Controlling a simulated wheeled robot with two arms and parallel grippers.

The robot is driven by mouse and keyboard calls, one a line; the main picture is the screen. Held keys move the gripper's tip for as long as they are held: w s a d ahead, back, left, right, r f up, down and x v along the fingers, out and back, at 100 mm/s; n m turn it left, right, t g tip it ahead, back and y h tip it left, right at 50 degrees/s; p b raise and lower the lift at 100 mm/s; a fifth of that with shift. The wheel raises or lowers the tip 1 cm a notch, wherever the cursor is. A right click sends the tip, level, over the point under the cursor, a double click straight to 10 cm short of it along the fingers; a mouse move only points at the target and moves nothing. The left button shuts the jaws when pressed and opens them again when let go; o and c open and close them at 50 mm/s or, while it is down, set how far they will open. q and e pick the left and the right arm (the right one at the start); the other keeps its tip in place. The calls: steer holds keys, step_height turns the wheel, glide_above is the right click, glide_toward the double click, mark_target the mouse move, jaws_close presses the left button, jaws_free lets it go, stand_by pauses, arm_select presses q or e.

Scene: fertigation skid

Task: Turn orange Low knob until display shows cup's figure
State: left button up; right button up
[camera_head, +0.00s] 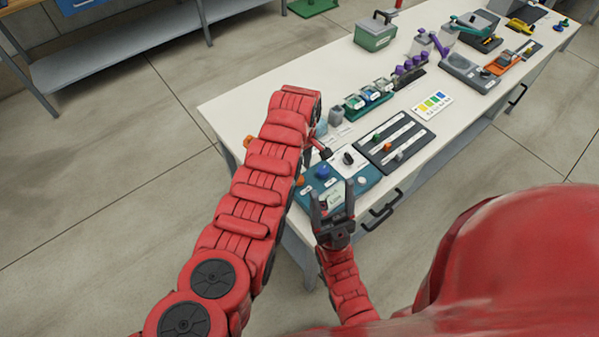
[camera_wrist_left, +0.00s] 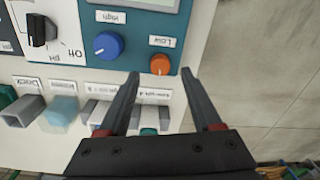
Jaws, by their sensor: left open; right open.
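The orange Low knob (camera_wrist_left: 160,64) sits on the teal panel (camera_wrist_left: 174,28) under its "Low" label. The blue High knob (camera_wrist_left: 108,45) is left of it. My left gripper (camera_wrist_left: 162,88) is open, its fingertips just short of the orange knob in the picture, apart from it. In the head view the orange knob (camera_head: 299,181) shows beside my left arm. My right gripper (camera_head: 333,197) is open and empty over the panel's front; a pale green-white patch, perhaps the display, shows between its fingers. Its figure is unreadable. I cannot pick out the cup with the figure.
A black knob (camera_wrist_left: 37,30) marked "Off" and "pH" is on a white panel. Labelled grey holders (camera_wrist_left: 22,111) and a pale blue block (camera_wrist_left: 62,109) line the bench nearby. A slider panel (camera_head: 397,142) stands to the right. Floor is open beyond the bench edge.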

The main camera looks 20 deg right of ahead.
mark_target(299, 178)
arm_select(q)
steer(key=shift+a+f+b, duration=0.1)
steer(key=shift+f+b, duration=0.45)
steer(key=shift+f, duration=1.25)
jaws_close()
